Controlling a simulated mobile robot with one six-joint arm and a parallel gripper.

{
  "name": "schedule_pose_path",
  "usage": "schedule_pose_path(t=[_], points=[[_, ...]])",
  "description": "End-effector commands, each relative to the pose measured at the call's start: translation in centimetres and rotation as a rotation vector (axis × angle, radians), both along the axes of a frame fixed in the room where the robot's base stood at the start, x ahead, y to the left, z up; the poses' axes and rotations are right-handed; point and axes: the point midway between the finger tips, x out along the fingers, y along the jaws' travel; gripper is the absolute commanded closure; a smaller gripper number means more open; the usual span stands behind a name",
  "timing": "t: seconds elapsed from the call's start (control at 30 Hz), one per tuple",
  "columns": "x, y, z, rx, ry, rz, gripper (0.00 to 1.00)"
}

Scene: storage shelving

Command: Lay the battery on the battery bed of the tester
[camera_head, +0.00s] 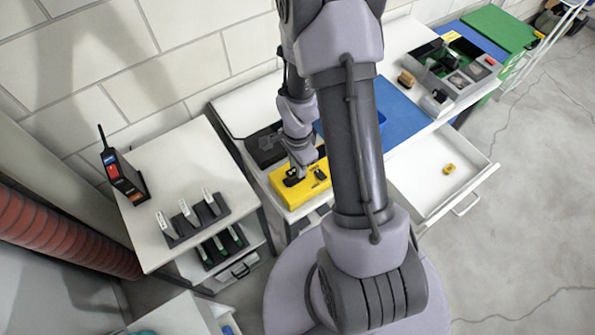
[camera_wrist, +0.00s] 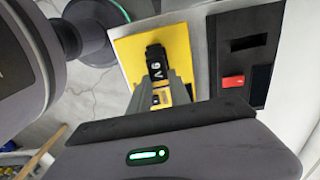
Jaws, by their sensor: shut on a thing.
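The yellow tester (camera_head: 284,191) lies on the white bench in the head view; its yellow face (camera_wrist: 183,42) also fills the upper middle of the wrist view. My gripper (camera_head: 296,174) is low over the tester's left part. In the wrist view my gripper (camera_wrist: 160,92) is shut on a small dark battery (camera_wrist: 155,66) with pale markings. The battery is seen against the yellow face; I cannot tell whether it touches the tester. The battery bed is not clearly visible behind the gripper and battery.
A dark case (camera_wrist: 228,52) with a red item (camera_wrist: 233,81) sits beside the tester. A blue mat (camera_head: 402,122) and a grey compartment tray (camera_head: 462,88) lie to the right. An open drawer (camera_head: 432,182) sticks out in front. A handheld radio (camera_head: 122,176) stands on the left table.

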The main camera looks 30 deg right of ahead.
Motion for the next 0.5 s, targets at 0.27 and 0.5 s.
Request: schedule_pose_path(t=[0.27,0.5], points=[[-0.1,0.0,-2.8,0.0,0.0,-0.001,1.0],[-0.1,0.0,-3.2,0.0,0.0,0.0,0.73]])
